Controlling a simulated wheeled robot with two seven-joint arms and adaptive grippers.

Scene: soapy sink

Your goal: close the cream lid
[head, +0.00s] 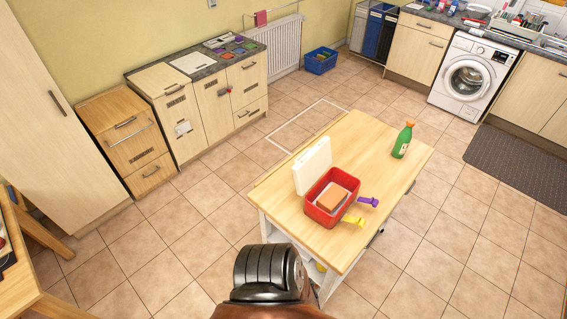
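The cream lid (314,166) stands open, roughly upright, along the far left side of a red box (312,212). The box sits on the light wooden top of a table. Inside the box lies an orange-brown block (332,200) with something pale under it. A purple latch (368,202) and a yellow latch (353,221) stick out from the side of the box opposite the lid. Neither of my grippers shows in the head view.
A green bottle with an orange cap (403,140) stands on the wooden table (370,150) to the right of the box. The tabletop between them is clear. Cabinets, a washing machine (468,78) and a blue crate (320,62) stand farther off, with open tiled floor between.

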